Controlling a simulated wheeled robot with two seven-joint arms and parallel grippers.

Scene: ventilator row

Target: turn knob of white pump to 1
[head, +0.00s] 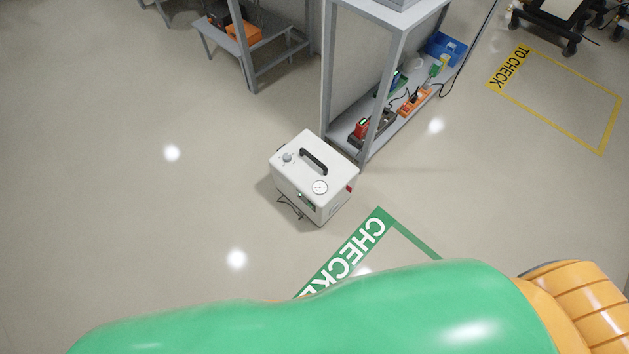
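The white pump (315,183) is a box-shaped unit standing on the floor near the middle of the head view. The knob's setting is too small to read. A dark cable lies at the pump's left foot. Neither of my grippers is in view.
A grey shelf unit (398,40) with tools and boxes stands just behind the pump. A green floor marking (345,253) lies in front. A large green and orange shape (330,315) fills the bottom. A yellow floor marking (611,124) is at right. Floor left of the pump is clear.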

